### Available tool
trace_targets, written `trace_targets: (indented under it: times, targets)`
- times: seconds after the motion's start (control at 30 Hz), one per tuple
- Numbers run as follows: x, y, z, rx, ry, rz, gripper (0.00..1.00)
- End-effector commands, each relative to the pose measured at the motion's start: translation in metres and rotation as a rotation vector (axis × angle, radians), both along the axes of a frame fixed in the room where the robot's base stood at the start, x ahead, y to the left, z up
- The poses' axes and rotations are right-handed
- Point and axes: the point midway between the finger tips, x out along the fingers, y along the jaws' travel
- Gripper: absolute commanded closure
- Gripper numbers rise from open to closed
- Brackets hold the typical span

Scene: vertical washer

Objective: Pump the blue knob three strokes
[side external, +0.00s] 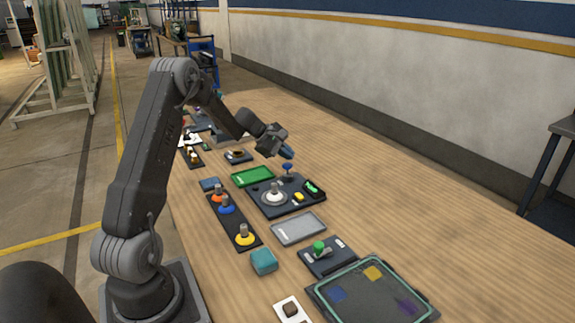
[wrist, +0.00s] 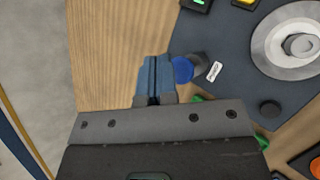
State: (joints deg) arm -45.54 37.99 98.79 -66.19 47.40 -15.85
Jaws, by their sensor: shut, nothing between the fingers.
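A blue knob (side external: 287,166) stands on a post at the far edge of a dark control panel (side external: 262,205). In the wrist view the knob (wrist: 182,69) shows from above at the panel's left edge, with a grey post and a small white label beside it. My gripper (side external: 287,153) is above the knob in the side view. In the wrist view my gripper's blue fingers (wrist: 155,80) are shut together, empty, just left of the knob. I cannot tell whether they touch it.
The panel also carries a white round base with a grey knob (side external: 273,193), a yellow button (side external: 299,197) and a green switch (side external: 312,187). A green tray (side external: 253,176) and a strip with orange, blue and yellow knobs (side external: 244,236) lie nearby.

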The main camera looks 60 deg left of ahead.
Motion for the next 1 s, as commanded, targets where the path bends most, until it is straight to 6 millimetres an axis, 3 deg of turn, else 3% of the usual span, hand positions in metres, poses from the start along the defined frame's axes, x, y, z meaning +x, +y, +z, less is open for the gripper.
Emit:
trace_targets:
  times: [1.0]
  targets:
    - [0.0, 0.0, -0.011, 0.0, 0.0, 0.0, 1.0]
